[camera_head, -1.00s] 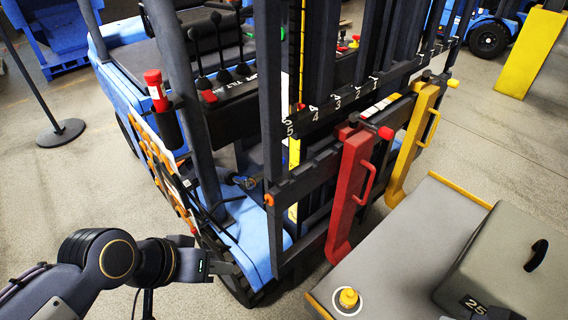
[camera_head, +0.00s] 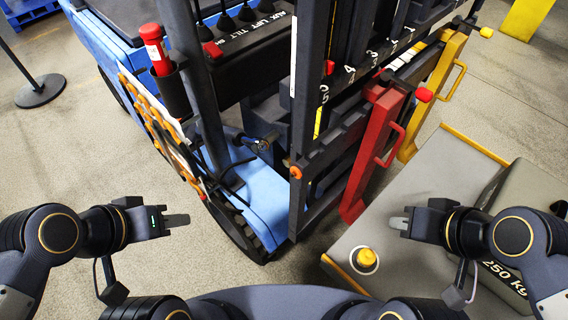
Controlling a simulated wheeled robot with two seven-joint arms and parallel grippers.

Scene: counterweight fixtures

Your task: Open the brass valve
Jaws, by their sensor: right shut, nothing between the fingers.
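No valve stands out clearly as brass. A small dark fitting with a knob (camera_head: 263,143) sits low on the blue forklift, behind the mast's left upright; its colour is hard to tell. A yellow knob on a white ring (camera_head: 366,258) stands on the grey block's near left corner. My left gripper (camera_head: 177,220) is left of the forklift's front wheel, apart from it, with its fingers seen edge-on and nothing visible in them. My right gripper (camera_head: 398,223) is shut and empty above the grey block, right of the yellow knob and apart from it.
The blue forklift (camera_head: 268,198) fills the middle, with a dark mast and levers. A red fork (camera_head: 372,150) and a yellow fork (camera_head: 436,85) hang in front. A grey yellow-edged block (camera_head: 430,180) carries a weight (camera_head: 535,205). Open floor lies left, around a post base (camera_head: 40,90).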

